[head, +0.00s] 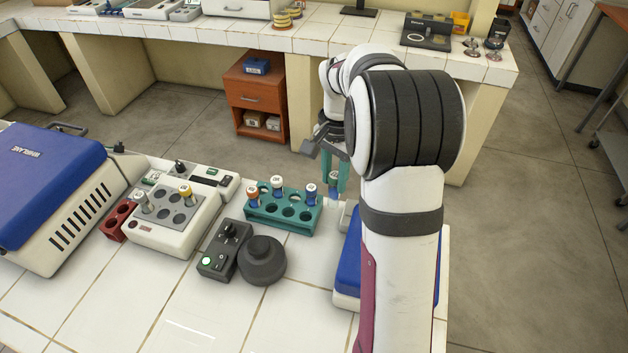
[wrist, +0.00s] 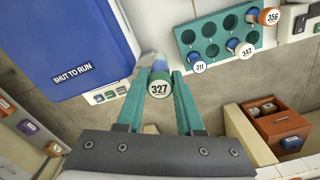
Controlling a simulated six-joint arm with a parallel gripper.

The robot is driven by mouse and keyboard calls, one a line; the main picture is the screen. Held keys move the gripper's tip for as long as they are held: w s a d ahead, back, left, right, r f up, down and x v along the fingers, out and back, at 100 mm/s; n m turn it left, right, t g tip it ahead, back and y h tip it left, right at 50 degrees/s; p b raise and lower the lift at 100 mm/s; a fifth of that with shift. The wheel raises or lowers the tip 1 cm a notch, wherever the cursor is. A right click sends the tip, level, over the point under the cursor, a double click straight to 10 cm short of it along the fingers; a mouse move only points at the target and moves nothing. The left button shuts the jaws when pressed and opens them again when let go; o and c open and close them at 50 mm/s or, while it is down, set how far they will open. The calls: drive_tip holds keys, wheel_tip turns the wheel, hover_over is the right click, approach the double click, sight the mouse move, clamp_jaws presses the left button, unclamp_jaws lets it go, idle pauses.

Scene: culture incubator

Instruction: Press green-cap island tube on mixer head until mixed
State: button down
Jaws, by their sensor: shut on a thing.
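My gripper (head: 336,172) is shut on a tube in mid-air, right of the teal rack; it also shows in the wrist view (wrist: 158,76). The held tube (wrist: 158,88) has a green cap with a white top marked 327. Its body looks clear with blue in it, and its lower part shows below the fingers in the head view (head: 334,193). A dark round mixer head (head: 262,262) stands on the white tiled bench, left of and nearer than my gripper. The tube is apart from it.
A black control box (head: 220,262) with a green button stands beside the mixer head. A blue-lidded machine (wrist: 66,50) sits near my arm. A white block (head: 160,232) and a red rack (head: 118,226) stand left.

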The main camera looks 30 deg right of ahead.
drive_tip(key=a+f+n, duration=0.1)
drive_tip(key=a+n, duration=0.5)
drive_tip(key=a, duration=1.2)
drive_tip(key=shift+s+a, duration=0.25)
drive_tip(key=shift+s, duration=0.05)
drive_tip(key=shift+f, duration=0.65)
idle(2.9)
wheel_tip(320, 180, up, 6)
idle(0.4)
idle(0.3)
